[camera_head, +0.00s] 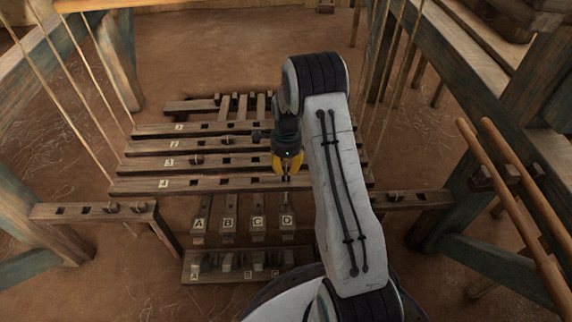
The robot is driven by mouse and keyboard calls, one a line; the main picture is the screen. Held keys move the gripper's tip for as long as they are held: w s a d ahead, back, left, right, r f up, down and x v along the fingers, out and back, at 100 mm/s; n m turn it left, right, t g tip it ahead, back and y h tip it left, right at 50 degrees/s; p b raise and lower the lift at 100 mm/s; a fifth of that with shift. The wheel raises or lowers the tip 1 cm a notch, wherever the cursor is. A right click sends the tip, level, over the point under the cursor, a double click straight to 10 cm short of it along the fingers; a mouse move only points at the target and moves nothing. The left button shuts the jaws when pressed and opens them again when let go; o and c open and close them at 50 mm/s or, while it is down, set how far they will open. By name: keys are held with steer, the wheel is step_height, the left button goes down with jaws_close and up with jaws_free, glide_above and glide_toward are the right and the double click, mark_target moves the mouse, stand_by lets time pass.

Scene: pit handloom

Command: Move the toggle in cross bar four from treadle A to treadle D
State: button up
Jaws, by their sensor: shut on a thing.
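Cross bar four (235,184) is the nearest of the stacked wooden cross bars, with a "4" tag at its left. My gripper (286,176), with yellow fingers, points down at its right part, roughly in line with treadle D. It is shut on a small dark piece, apparently the toggle (286,180), largely hidden by the fingers. I cannot tell whether the piece sits in a slot or just above it. Treadle A (198,228) is at the left of the lettered row below the bars. Treadle D (288,225) is at its right, partly close to my arm.
Cross bars one (160,129), two (160,146) and three (150,164) lie behind. A lettered wooden rack (230,277) with small pieces stands in front. Loom posts and cords flank both sides; wooden poles (520,190) stand at right. My arm hides the bars' right side.

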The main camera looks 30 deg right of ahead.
mark_target(286, 171)
steer(key=shift+f+b, duration=1.05)
steer(key=shift+f, duration=1.25)
steer(key=o, duration=1)
steer(key=r, duration=1.2)
steer(key=shift+s+a+r, duration=0.1)
steer(key=shift+s, duration=0.15)
